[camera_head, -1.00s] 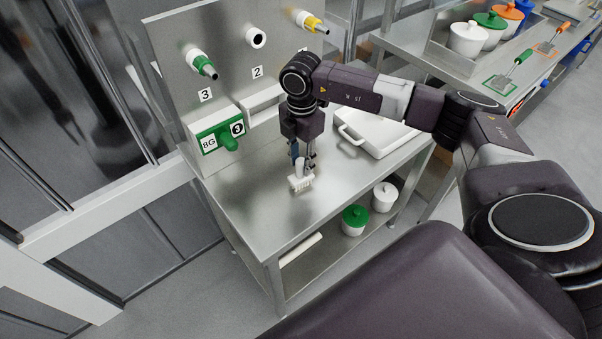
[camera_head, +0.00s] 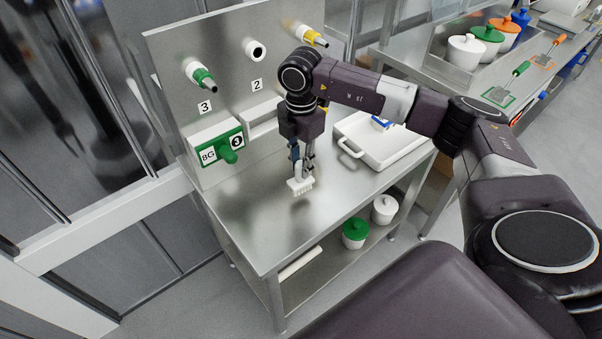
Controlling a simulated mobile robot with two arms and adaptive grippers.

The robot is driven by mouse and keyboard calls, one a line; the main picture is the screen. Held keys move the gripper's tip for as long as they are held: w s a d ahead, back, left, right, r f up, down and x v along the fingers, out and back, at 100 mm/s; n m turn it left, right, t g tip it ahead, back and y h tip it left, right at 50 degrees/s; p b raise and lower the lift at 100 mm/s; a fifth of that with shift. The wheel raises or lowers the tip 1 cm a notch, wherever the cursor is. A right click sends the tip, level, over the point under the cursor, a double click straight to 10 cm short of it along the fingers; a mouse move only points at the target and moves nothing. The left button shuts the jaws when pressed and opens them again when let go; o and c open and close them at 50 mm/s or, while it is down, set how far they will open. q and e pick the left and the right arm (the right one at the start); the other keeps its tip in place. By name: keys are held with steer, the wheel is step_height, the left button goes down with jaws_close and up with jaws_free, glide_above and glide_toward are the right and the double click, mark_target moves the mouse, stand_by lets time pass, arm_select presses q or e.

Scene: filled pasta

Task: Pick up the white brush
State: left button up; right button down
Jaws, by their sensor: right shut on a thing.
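The white brush (camera_head: 300,187) is at the middle of the steel table (camera_head: 245,225), below my right gripper (camera_head: 302,172). My right gripper points down and is shut on the brush. The brush's bristles face down and to the front. I cannot tell whether they touch the tabletop or hang just above it. The fingers hide part of the brush's handle. My left gripper is not in view.
A white tray (camera_head: 396,153) with a handle stands on the table's right side, a blue item in it. A back panel with nozzles and a green-and-white box (camera_head: 217,150) stand behind. White and green-lidded pots (camera_head: 355,234) are on the lower shelf. The table's front left is clear.

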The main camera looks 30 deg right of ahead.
step_height(320, 180, up, 16)
steer(key=b, duration=0.1)
steer(key=shift+r, duration=0.25)
